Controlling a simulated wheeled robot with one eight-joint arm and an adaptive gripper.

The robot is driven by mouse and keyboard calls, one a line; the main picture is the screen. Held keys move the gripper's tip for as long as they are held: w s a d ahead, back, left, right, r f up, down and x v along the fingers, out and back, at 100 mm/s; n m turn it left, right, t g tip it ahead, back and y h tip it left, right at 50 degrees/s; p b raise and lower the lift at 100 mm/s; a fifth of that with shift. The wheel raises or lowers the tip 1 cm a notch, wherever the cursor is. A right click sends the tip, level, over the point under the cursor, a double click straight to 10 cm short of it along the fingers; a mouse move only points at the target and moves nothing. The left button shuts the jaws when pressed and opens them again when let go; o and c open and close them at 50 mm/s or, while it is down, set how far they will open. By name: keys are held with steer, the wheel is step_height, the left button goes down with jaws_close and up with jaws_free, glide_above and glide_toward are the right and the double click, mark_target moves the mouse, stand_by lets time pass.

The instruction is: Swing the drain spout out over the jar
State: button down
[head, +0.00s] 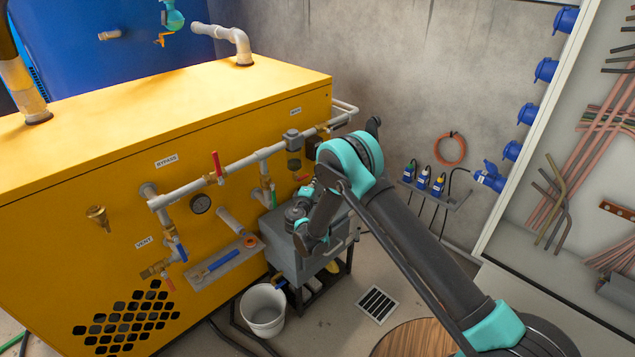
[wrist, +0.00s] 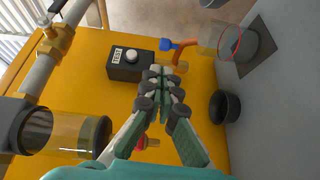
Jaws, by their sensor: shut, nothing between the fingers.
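In the wrist view my gripper (wrist: 163,78) is shut and empty, its fingertips together in front of the yellow panel. Just past the fingertips is a small brass-coloured fitting with a blue handle (wrist: 167,44). An orange-brown tube, which looks like the drain spout (wrist: 187,43), runs from it towards a clear jar (wrist: 213,38) with a red ring. I cannot tell whether the spout's end is over the jar's mouth. The fingers partly hide the brass parts behind them. In the head view my arm hides the spout, the jar and my fingertips.
A black box with a white knob (wrist: 128,63) sits on the panel beside my fingers. A clear-bowled filter (wrist: 65,135) hangs from the pipe. A black cup (wrist: 225,107) is on the grey surface. A white bucket (head: 264,310) stands on the floor.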

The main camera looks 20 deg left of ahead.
steer(key=w, duration=0.7)
steer(key=shift+w+a+f, duration=0.15)
steer(key=shift+a, duration=0.3)
steer(key=shift+w+d, duration=0.7)
steer(key=shift+d, duration=0.1)
